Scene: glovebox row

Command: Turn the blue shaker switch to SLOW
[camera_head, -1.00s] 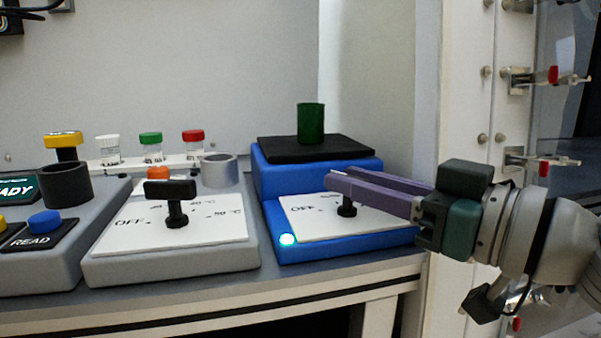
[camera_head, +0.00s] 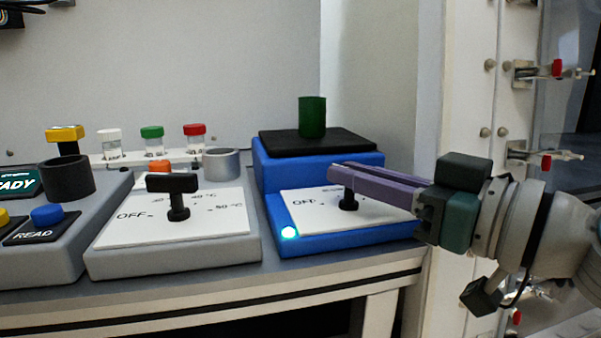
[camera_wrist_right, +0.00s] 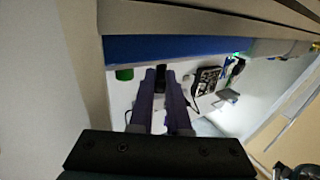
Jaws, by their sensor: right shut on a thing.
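The blue shaker (camera_head: 330,245) stands at the right end of the bench with a black top plate and a white switch panel. Its black switch (camera_head: 348,201) shows mostly as a stem and base below my right gripper's fingers; the handle is largely hidden. OFF is readable at the left of the panel; other labels are covered or too small to read. My right gripper (camera_head: 343,172) comes in from the right, its purple fingers shut on the switch handle. In the right wrist view a dark piece (camera_wrist_right: 161,80) shows between the fingertips. My left gripper is not in view.
A grey device (camera_head: 170,262) with its own black switch (camera_head: 173,187) stands left of the shaker. A dark green cylinder (camera_head: 312,117) stands on the shaker's top plate. A green light (camera_head: 289,233) glows at the shaker's front left corner. Capped vials stand behind.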

